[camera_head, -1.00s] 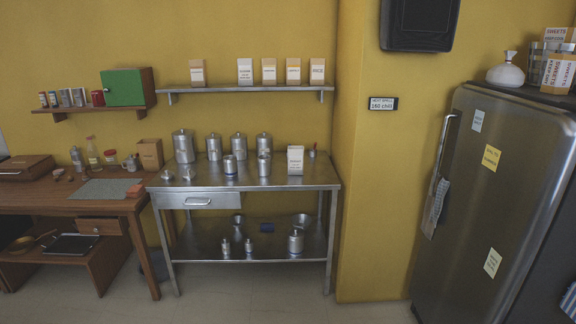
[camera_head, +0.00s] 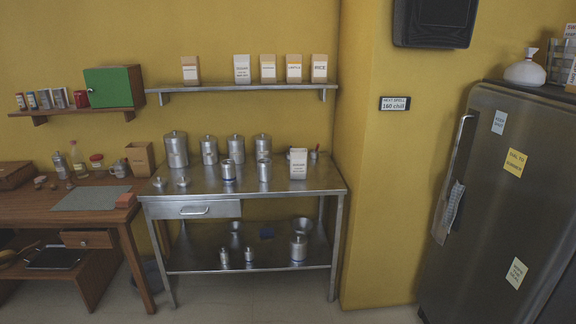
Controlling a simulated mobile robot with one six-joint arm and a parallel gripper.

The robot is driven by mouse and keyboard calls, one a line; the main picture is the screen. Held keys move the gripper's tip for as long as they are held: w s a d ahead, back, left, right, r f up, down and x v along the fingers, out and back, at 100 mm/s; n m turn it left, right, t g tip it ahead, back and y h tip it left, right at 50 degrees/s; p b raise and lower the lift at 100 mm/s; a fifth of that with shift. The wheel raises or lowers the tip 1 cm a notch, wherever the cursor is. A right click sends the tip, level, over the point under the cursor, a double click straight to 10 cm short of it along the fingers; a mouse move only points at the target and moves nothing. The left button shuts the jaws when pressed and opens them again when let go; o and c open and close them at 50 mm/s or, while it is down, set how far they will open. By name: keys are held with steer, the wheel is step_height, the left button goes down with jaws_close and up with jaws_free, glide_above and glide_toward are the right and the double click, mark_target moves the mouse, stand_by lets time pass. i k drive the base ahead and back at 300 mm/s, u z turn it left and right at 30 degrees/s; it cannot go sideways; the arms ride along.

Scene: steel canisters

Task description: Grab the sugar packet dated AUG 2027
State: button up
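A white packet (camera_head: 298,164) with small dark print stands upright near the right end of the steel table (camera_head: 325,181). A similar white packet (camera_head: 242,69) stands on the steel wall shelf (camera_head: 215,90), left of several tan packets. The print on both white packets looks like a sugar label with a date line, but it is too small to read for certain. My gripper is not in view.
Several steel canisters (camera_head: 176,149) stand along the table's back, with smaller ones in front and below. The wooden desk (camera_head: 75,212) is at left and the fridge (camera_head: 500,200) at right.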

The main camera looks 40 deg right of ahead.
mark_target(298, 156)
steer(key=u, duration=0.1)
steer(key=i, duration=0.9)
steer(key=z, duration=0.15)
